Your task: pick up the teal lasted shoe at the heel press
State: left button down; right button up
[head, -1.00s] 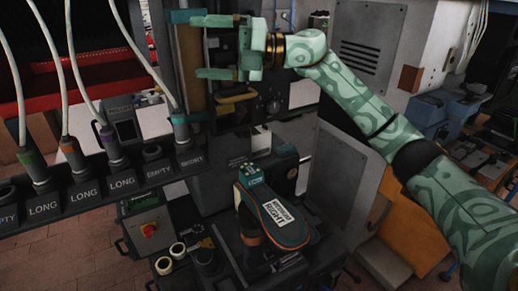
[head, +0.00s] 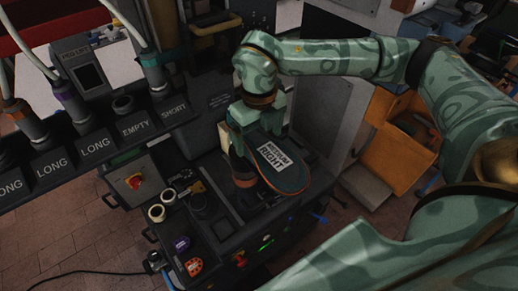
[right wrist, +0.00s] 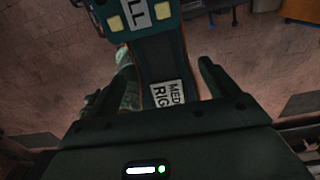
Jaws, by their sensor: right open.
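The teal lasted shoe (head: 285,179) sits sole up on the dark heel press, with a white label reading "MEDIUM RIGHT" on its sole. My right gripper (head: 255,112) is over the far end of the shoe, pointing down, and its wrist hides part of that end. In the right wrist view the open fingers of the right gripper (right wrist: 155,88) stand on either side of the shoe (right wrist: 150,55). Whether either finger touches it I cannot tell. My left gripper is not in view.
A rack of sockets labelled LONG, EMPTY and SHORT (head: 135,128) with hoses stands at the left. Tape rolls (head: 157,212) and a panel with a red button (head: 134,182) lie left of the shoe. An orange-brown bin (head: 395,140) stands at the right.

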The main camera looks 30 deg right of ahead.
jog(key=f, duration=0.6)
jog(key=shift+d+f, duration=0.2)
jog(key=shift+f, duration=0.1)
jog(key=c, duration=1.5)
jog(key=shift+r, duration=0.1)
jog(key=shift+c, duration=0.5)
jog(key=shift+r, duration=0.1)
